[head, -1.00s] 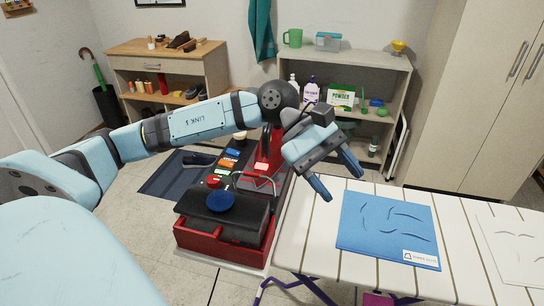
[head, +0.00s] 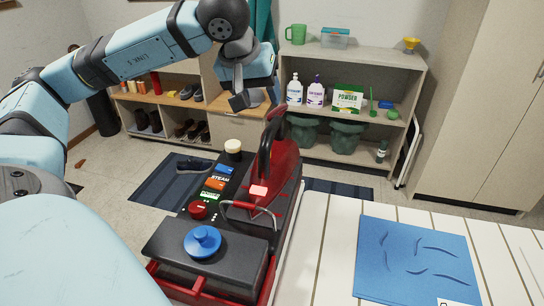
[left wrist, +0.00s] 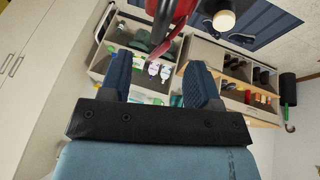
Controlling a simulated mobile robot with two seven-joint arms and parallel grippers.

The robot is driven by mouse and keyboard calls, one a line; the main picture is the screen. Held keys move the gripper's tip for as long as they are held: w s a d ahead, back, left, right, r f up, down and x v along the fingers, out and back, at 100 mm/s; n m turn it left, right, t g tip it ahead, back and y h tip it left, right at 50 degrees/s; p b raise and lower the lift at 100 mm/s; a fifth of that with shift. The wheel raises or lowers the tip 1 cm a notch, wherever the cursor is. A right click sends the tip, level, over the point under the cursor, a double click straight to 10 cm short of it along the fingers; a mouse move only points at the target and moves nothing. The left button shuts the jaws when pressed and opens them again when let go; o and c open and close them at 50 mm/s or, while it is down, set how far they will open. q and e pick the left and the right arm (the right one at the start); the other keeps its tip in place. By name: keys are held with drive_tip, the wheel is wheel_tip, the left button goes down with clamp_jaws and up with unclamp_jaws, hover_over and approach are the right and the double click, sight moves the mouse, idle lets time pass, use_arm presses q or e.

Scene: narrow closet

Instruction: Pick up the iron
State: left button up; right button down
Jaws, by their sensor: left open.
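The red iron (head: 285,165) rests upright-tilted on the dark steam station (head: 205,255), which has a blue knob and coloured buttons. Its dark handle arches at the top. In the left wrist view part of the red iron (left wrist: 168,22) shows at the top edge, beyond the fingers. My left gripper (head: 250,100) is above and beyond the iron in the head view, pointing downward. It is open and empty; in the left wrist view its two dark blue fingers (left wrist: 160,85) stand apart with nothing between them. My right gripper is not in view.
The white ironing board (head: 330,230) with a folded blue cloth (head: 410,260) lies to the right of the station. Shelves with bottles and a powder box (head: 347,98) stand behind. A shoe rack (head: 170,110) is at the back left. A dark mat (head: 160,190) lies on the floor.

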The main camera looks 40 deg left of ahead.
sight(269, 126)
use_arm(q)
drive_tip(key=x, duration=0.6)
drive_tip(key=shift+w+d+f, duration=0.1)
drive_tip(key=shift+f, duration=0.35)
drive_tip(key=shift+s+b+x, duration=0.15)
drive_tip(key=shift+b+x, duration=0.05)
drive_tip(key=shift+x, duration=1.15)
drive_tip(key=shift+s+b+x, duration=0.15)
drive_tip(key=shift+b+x, duration=0.05)
drive_tip(key=shift+x, duration=1.15)
drive_tip(key=shift+f, duration=0.1)
drive_tip(key=shift+c, duration=0.4)
clamp_jaws()
